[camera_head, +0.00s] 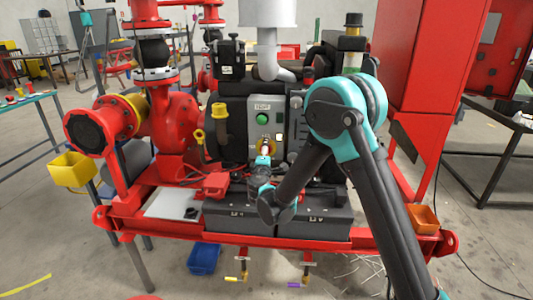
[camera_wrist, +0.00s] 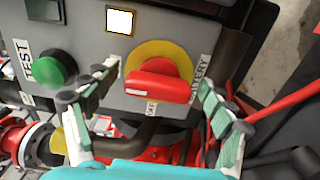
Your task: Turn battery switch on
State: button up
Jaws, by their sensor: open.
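The battery switch (camera_wrist: 160,80) is a red rotary handle on a yellow round plate, set on a grey control panel (camera_wrist: 195,27). In the wrist view its bar lies nearly level across the picture, with labels reading "BATTERY" and what looks like "OFF" beside it. My gripper (camera_wrist: 153,97) is open, with one finger on each side of the handle. I cannot tell whether either finger touches it. In the head view the switch (camera_head: 266,146) shows just above my gripper (camera_head: 265,160), partly hidden by it.
A green TEST button (camera_wrist: 56,67) and a lit white square lamp (camera_wrist: 120,20) sit near the switch. Two dark battery boxes (camera_head: 233,219) stand below the panel on the red skid. Red pump piping (camera_head: 178,125) is at the left, a red cabinet (camera_head: 425,60) at the right.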

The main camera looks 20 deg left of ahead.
jog(key=shift+s, duration=0.1)
jog(key=v, duration=1.2)
jog(key=shift+d, duration=0.1)
